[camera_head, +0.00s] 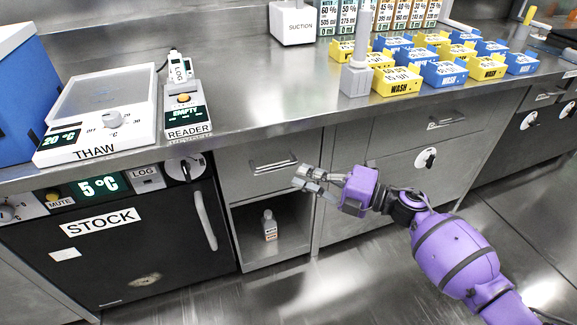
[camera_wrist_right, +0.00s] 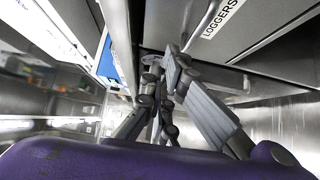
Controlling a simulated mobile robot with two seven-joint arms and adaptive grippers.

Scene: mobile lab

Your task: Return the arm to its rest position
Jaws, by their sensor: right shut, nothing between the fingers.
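My right arm (camera_head: 455,255) is purple and comes in from the lower right in the head view. Its gripper (camera_head: 300,180) is in front of the cabinets, below the counter edge, at the upper right of an open cubby. It is shut and empty. In the right wrist view the gripper (camera_wrist_right: 165,85) has its fingers together, close to a drawer front labelled LOGGERS (camera_wrist_right: 222,20) and its handle. I cannot tell whether it touches them. My left gripper is not in view.
A small bottle (camera_head: 269,226) stands in the open cubby (camera_head: 245,255). A black STOCK fridge (camera_head: 120,250) is at left. The counter (camera_head: 270,105) carries the THAW unit (camera_head: 100,110), the READER (camera_head: 184,110), and several blue and yellow bins (camera_head: 443,75). The floor (camera_head: 350,285) below is clear.

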